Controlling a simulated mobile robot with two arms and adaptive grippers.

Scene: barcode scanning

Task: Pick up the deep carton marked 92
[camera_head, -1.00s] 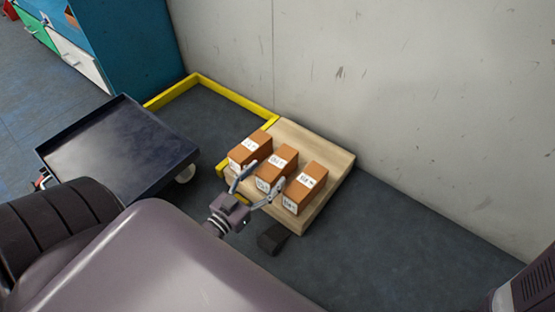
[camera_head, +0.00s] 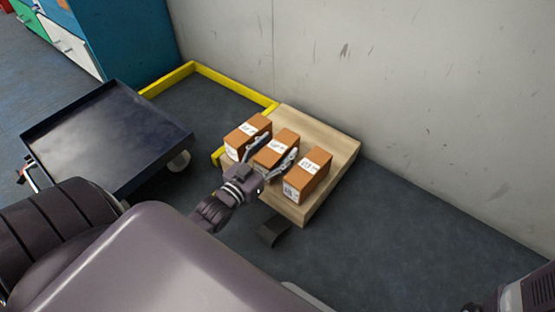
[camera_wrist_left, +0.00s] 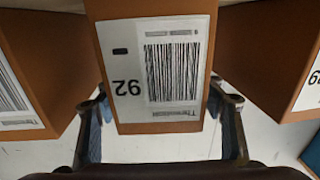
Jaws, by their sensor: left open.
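Three brown cartons with white labels stand in a row on a pale wooden pallet (camera_head: 335,155). The middle carton (camera_head: 277,148) lies between the fingers of my left gripper (camera_head: 282,143). In the left wrist view the carton marked 92 (camera_wrist_left: 122,60) fills the centre, with its barcode label facing the camera. My left gripper is open there too (camera_wrist_left: 158,108), with one finger on each side of this carton; whether they touch it I cannot tell. The left carton (camera_head: 247,135) and right carton (camera_head: 308,175) stand beside it. My right gripper is out of view.
A dark flat cart (camera_head: 105,135) stands at the left. A yellow rail (camera_head: 232,95) runs along the floor behind and left of the pallet. The wall (camera_head: 400,100) rises close behind the pallet. The floor (camera_head: 400,235) at right is clear.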

